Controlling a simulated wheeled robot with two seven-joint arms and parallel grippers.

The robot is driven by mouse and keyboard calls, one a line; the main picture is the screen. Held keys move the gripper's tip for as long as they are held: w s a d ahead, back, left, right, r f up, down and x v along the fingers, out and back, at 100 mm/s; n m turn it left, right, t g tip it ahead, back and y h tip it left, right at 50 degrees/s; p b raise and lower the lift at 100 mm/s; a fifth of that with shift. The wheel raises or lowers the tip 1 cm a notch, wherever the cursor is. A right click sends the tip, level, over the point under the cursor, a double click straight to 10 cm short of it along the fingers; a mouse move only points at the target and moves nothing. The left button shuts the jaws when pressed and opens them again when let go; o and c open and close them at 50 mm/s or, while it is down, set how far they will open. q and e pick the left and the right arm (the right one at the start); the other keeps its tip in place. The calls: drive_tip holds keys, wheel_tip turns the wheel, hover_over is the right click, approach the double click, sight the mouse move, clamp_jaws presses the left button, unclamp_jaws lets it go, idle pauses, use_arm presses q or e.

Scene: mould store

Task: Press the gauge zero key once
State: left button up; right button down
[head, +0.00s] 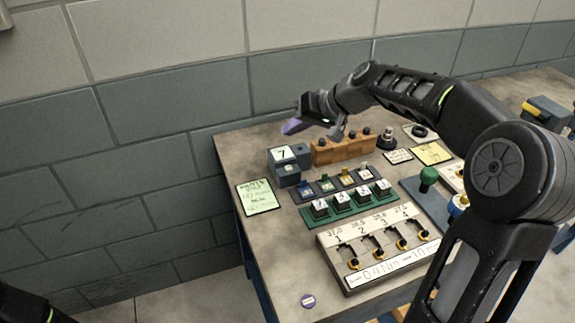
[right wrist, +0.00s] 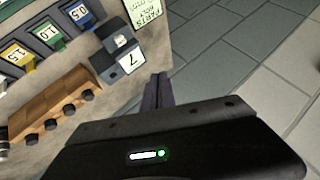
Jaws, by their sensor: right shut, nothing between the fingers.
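The gauge (head: 276,158) is a small blue-grey box with a white "7" display, at the back left of the bench. A lower block with a pale key (head: 288,169) sits on its front side. In the right wrist view the gauge (right wrist: 112,68) shows its "7" face, with the pale key (right wrist: 121,41) beyond it. My right gripper (head: 291,127) is shut and empty, with purplish fingers, held above the gauge and apart from it. In the right wrist view the fingertips (right wrist: 158,78) appear just right of the gauge. My left gripper is out of view.
A wooden block with dark knobs (head: 341,151) stands right of the gauge. Coloured trays (head: 308,215) and a numbered panel (head: 340,272) lie in front. A green note (head: 258,197) lies left. A wall (head: 180,110) rises behind the bench.

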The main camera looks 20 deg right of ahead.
drive_tip(key=b, duration=0.5)
hover_over(292, 169)
wheel_tip(292, 169, down, 8)
drive_tip(key=shift+r, duration=0.1)
drive_tip(key=shift+f+b, duration=0.5)
drive_tip(key=shift+b, duration=0.15)
idle(1.3)
drive_tip(key=shift+f+b, duration=0.45)
drive_tip(key=shift+b, duration=0.1)
